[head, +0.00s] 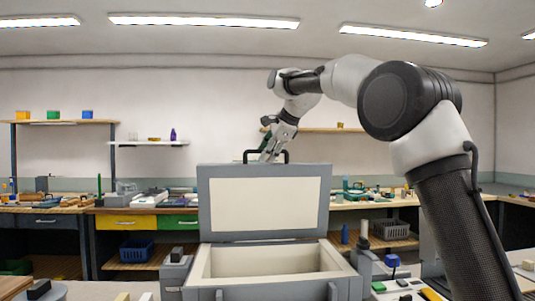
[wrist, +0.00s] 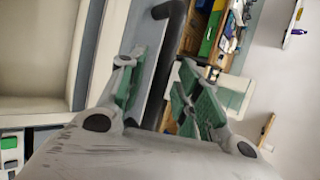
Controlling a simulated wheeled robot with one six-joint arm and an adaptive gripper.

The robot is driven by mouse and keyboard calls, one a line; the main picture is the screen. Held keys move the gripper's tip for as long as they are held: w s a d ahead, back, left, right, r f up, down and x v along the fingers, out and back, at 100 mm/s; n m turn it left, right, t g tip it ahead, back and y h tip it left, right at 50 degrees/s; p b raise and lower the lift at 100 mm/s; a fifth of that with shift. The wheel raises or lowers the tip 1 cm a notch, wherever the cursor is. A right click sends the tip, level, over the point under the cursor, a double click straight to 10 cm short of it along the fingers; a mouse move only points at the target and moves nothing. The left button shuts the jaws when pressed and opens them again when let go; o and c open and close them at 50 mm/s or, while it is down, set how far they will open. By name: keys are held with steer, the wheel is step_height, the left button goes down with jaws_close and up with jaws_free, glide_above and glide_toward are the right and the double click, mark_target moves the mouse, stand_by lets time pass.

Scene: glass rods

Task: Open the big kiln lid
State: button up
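The big kiln (head: 260,292) is a grey box with a cream lining, in the middle of the head view. Its lid (head: 204,215) stands upright at the back, cream inner face towards me, and the cavity is uncovered. A black handle (head: 248,154) shows at the lid's top edge. My gripper (head: 269,153) is at that edge, beside the handle. In the wrist view, the green-padded fingers of my gripper (wrist: 160,72) are apart. The dark handle bar (wrist: 172,22) runs through the gap between them; I see no finger clamped on it. The lid (wrist: 88,50) fills the left side there.
Benches with coloured drawers (head: 128,222) and tools line the back wall. A blue basket (head: 136,250) and a grey basket (head: 390,229) sit below. Wall shelves (head: 148,143) hang behind. Small items lie at the kiln's right.

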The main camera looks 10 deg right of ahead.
steer(key=v, duration=1.2)
stand_by(0.4)
steer(key=s+d+f+n+g+h, duration=0.1)
steer(key=s+d+f+n, duration=0.3)
steer(key=f+n, duration=0.3)
steer(key=s+d+f+n+g+h, duration=0.15)
steer(key=s+d+f+n, duration=0.35)
steer(key=f, duration=0.5)
steer(key=s+d+f+n, duration=0.1)
steer(key=s+d+f, duration=0.3)
steer(key=s, duration=0.6)
steer(key=s+d+f+n+h, duration=0.1)
steer(key=s+d+f, duration=0.3)
steer(key=s, duration=0.6)
steer(key=s+d+f+n+h, duration=0.1)
steer(key=s+d+f, duration=0.4)
steer(key=s, duration=0.5)
steer(key=shift+s+f+n, duration=0.25)
steer(key=shift+f+n, duration=0.45)
steer(key=shift+f, duration=0.7)
